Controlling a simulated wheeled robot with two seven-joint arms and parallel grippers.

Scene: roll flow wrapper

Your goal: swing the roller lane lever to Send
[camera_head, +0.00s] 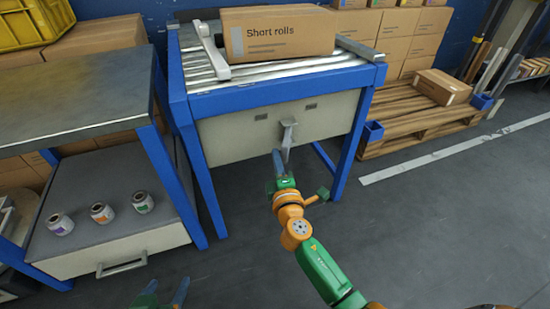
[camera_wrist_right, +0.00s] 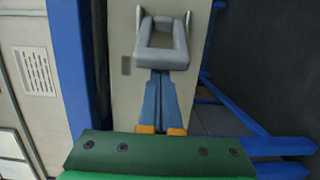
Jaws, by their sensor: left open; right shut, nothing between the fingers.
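The roller lane (camera_head: 379,75) has a blue frame and a pale front panel. The grey lever (camera_head: 288,133) hangs from this panel, between two small dark plates whose writing is too small to read. In the right wrist view the lever (camera_wrist_right: 148,52) shows as a grey loop-shaped handle. My right gripper (camera_head: 277,156) is shut and empty at the lever's lower end. In the right wrist view its fingertips (camera_wrist_right: 160,74) meet the handle's lower edge; I cannot tell whether they touch it. My left gripper (camera_head: 167,287) is open and empty at the bottom edge, far from the lever.
A carton marked "Short rolls" (camera_head: 285,34) lies on the rollers, beside a grey bar (camera_head: 211,50). A workbench (camera_head: 70,92) stands at left, with several small rolls on its lower shelf. A wooden pallet (camera_head: 412,132) with cartons stands at right. Floor in front is clear.

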